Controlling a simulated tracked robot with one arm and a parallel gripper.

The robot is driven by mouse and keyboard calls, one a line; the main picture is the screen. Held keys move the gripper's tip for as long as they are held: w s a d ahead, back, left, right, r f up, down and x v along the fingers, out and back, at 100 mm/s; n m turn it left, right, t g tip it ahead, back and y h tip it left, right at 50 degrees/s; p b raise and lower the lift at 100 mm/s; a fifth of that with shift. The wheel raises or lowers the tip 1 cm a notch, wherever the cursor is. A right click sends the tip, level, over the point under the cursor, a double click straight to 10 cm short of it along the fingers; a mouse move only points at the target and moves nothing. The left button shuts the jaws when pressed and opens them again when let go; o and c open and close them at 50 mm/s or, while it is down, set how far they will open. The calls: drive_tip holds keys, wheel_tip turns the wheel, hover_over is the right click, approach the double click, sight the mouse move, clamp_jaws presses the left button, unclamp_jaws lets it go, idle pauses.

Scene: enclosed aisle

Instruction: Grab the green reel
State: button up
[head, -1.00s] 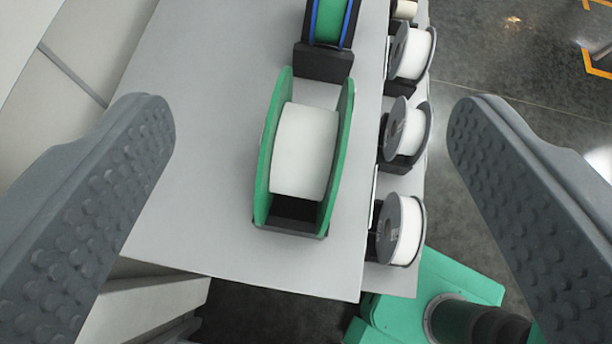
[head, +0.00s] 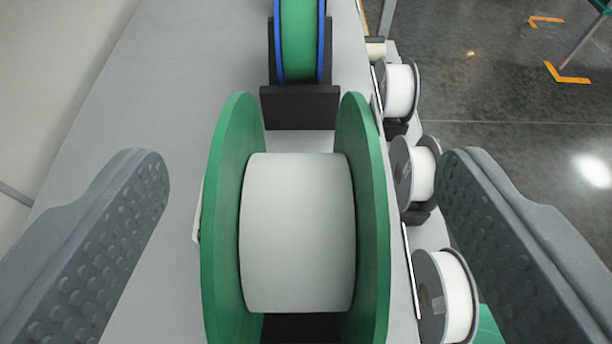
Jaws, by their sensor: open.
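The green reel (head: 226,215) has two green flanges with a wide white winding between them. It stands upright in a dark holder on a grey shelf (head: 120,130), in the lower middle of the head view. My gripper (head: 305,165) is open. Its left finger shows left of the reel and its right finger right of it, both apart from the flanges. The jaws are empty. The reel's lower end is cut off by the picture's bottom edge.
A reel with blue flanges and a green winding (head: 299,40) stands in a black holder (head: 300,106) just behind. Several grey-flanged white reels (head: 443,295) line a lower shelf on the right, near my right finger. Dark floor (head: 490,100) lies beyond.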

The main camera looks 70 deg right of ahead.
sight(306, 176)
drive_tip(key=shift+x, duration=2.65)
drive_tip(key=shift+s+f, duration=0.1)
drive_tip(key=shift+f, duration=0.05)
drive_tip(key=shift+c, duration=0.2)
clamp_jaws()
